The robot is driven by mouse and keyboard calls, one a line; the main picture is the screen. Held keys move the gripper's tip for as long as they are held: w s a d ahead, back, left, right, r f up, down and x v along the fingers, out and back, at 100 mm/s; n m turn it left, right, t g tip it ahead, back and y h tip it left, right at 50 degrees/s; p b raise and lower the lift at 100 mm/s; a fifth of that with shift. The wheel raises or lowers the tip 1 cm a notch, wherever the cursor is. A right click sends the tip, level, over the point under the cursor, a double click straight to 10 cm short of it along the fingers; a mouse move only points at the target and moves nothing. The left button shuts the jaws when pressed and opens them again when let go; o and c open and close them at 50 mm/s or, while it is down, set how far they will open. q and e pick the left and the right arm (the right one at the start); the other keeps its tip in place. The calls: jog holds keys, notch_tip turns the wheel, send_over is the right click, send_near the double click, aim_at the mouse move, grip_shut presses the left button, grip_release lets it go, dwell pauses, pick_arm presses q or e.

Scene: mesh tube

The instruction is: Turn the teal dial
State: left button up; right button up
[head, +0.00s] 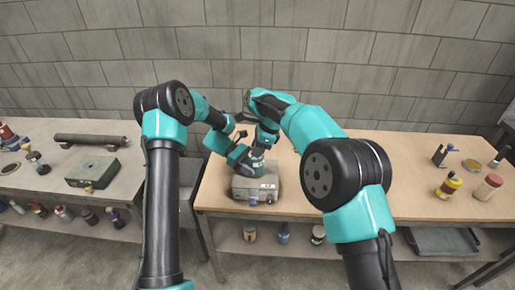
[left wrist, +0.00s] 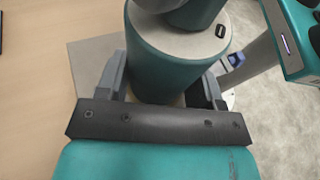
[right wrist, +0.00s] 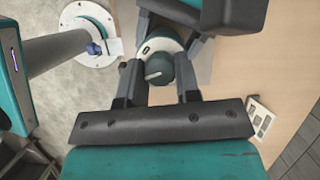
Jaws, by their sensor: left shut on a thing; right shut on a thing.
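The teal dial (right wrist: 160,68) shows in the right wrist view, with a pale pointer on its face and a pale collar (right wrist: 150,46) carrying a dark mark beside it. My right gripper (right wrist: 161,88) is shut on the dial, a finger on each side. In the left wrist view a wide teal cylinder (left wrist: 172,60) stands under the pale collar. My left gripper (left wrist: 163,92) is shut on this cylinder, below the dial. In the head view the cylinder stands upright on a grey box (head: 243,190), and my arms partly hide it.
The box is near the front edge of the wooden table (head: 300,200). Bottles (head: 449,184) and other small items stand at the far right. A second bench (head: 60,175) on the left holds a green case (head: 93,171) and a dark tube (head: 90,140).

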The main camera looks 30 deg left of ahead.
jog(key=shift+n, duration=0.3)
jog(key=n+g+h, duration=0.1)
jog(key=n, duration=0.3)
jog(key=shift+w+a, duration=0.1)
jog(key=n, duration=0.2)
jog(key=n+g+h, duration=0.1)
jog(key=n, duration=0.1)
jog(key=shift+a+h, duration=0.1)
jog(key=shift+h, duration=0.2)
jog(key=shift+n, duration=0.4)
jog(key=o, duration=0.9)
jog(key=shift+o, duration=0.2)
jog(key=shift+m, duration=0.5)
